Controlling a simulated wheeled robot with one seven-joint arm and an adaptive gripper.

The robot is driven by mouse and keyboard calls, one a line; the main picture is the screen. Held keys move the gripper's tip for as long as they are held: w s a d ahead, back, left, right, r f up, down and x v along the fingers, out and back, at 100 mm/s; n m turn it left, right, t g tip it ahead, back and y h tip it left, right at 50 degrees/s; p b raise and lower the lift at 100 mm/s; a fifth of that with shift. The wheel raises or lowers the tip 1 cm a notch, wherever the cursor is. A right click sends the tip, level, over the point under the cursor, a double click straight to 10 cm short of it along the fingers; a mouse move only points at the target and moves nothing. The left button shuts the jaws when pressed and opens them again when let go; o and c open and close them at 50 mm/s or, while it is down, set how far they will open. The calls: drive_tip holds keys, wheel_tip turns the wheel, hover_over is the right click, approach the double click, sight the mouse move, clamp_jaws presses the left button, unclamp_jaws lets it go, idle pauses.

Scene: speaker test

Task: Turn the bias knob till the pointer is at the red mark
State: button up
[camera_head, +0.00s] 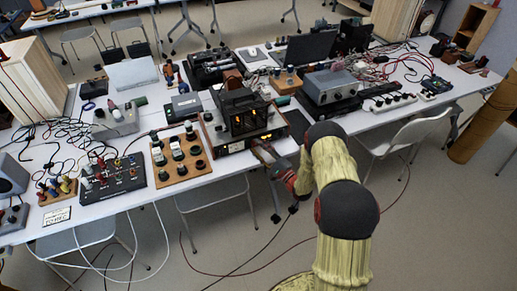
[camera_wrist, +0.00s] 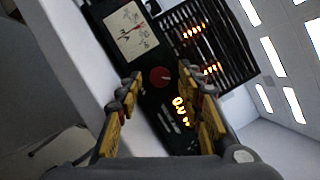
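The amplifier (camera_head: 236,144) is a dark unit with glowing orange tubes, standing at the table's front edge in the head view. In the wrist view its front panel (camera_wrist: 150,98) is tilted. A round red knob (camera_wrist: 160,76) sits on it, just beyond and between my fingertips. A white meter (camera_wrist: 132,32) with red and dark lines lies above left of the knob; I cannot tell its pointer from the red mark. My gripper (camera_wrist: 164,84) is open, its yellow-padded fingers either side of the knob and seemingly apart from it. In the head view my gripper (camera_head: 264,152) is at the amplifier's front.
Glowing orange digits (camera_wrist: 179,108) show beside the right finger. A wooden board with dark knobs (camera_head: 181,160) stands left of the amplifier. A grey box (camera_head: 331,86) stands behind right. White chairs (camera_head: 408,137) are at the table's front, and cables hang to the floor.

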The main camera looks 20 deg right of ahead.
drive_tip(key=v, duration=1.2)
drive_tip(key=shift+w, duration=0.1)
